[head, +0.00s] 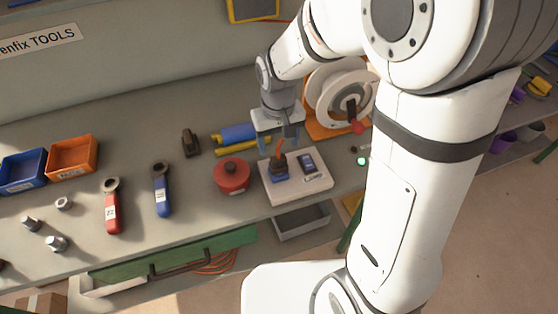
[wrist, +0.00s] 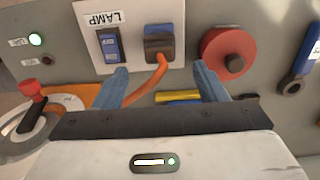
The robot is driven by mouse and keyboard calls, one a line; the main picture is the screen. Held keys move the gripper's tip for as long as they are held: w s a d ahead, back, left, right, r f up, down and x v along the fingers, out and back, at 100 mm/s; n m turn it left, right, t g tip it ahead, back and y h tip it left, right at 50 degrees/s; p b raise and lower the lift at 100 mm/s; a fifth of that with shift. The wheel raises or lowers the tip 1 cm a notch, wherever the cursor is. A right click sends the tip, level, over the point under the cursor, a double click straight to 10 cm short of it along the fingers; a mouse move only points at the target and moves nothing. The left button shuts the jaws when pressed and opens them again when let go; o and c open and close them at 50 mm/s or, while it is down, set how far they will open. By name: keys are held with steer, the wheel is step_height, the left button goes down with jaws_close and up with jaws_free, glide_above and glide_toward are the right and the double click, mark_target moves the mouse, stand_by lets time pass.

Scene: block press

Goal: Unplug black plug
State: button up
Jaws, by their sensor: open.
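The black plug (wrist: 159,46) sits in a blue socket (wrist: 164,28) on a white panel, and an orange cable (wrist: 150,84) runs from it. In the head view the plug (head: 278,160) stands upright in the panel on the bench. My gripper (wrist: 161,72) is open, its two blue-grey fingers apart with the cable showing between them. The fingertips are short of the plug in the wrist view. In the head view my gripper (head: 278,142) hangs just above the plug; I cannot tell the exact gap.
A blue switch (wrist: 109,45) labelled LAMP is beside the socket, left in the wrist view. A red round knob (wrist: 229,54) is on the other side. A green light (wrist: 36,39) glows. A cable reel (head: 340,95) stands behind; blue and yellow tools (head: 235,134) lie near.

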mark_target(279, 157)
step_height(279, 157, down, 9)
steer(key=b, duration=0.7)
steer(key=shift+c, duration=0.3)
stand_by(0.8)
steer(key=c, duration=1.2)
steer(key=shift+r, duration=0.1)
steer(key=shift+r, duration=0.1)
steer(key=shift+r+p, duration=2.25)
steer(key=shift+r, duration=0.6)
